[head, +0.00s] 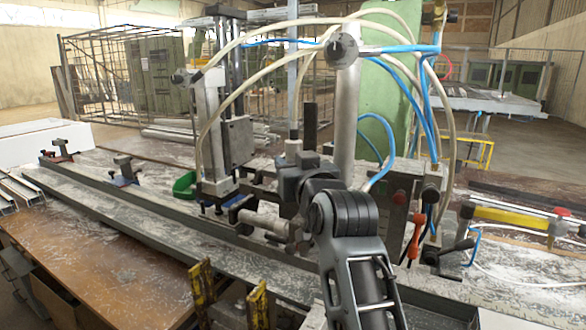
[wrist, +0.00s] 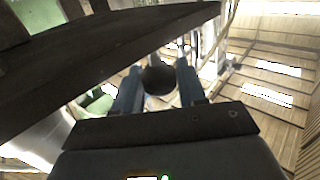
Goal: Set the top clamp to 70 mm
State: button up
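The bench's upright clamp unit (head: 236,140) stands left of centre in the head view, with a metal cylinder and dark vertical guides. I cannot pick out a millimetre scale or setting on it. My dark grey arm rises in front of the bench and hides part of the fixture. My gripper (wrist: 159,86) shows clearly only in the wrist view, its two blue-grey fingers apart. A round dark knob (wrist: 158,79) sits between them and nearly fills the gap. I cannot tell whether the fingers press on it. A dark bar (wrist: 110,60) crosses close above the fingers.
A long metal rail (head: 130,215) runs along the bench. White and blue air hoses (head: 408,80) loop above and right of my arm. A red-handled lever (head: 415,238) and a yellow bar (head: 510,217) are at the right. A green bin (head: 184,185) sits left of the clamp unit.

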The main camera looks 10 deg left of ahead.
jog(key=o, duration=0.3)
jog(key=shift+r, duration=0.3)
jog(key=shift+f, duration=0.1)
jog(key=b+v, duration=0.1)
jog(key=v, duration=0.7)
jog(key=shift+b, duration=0.3)
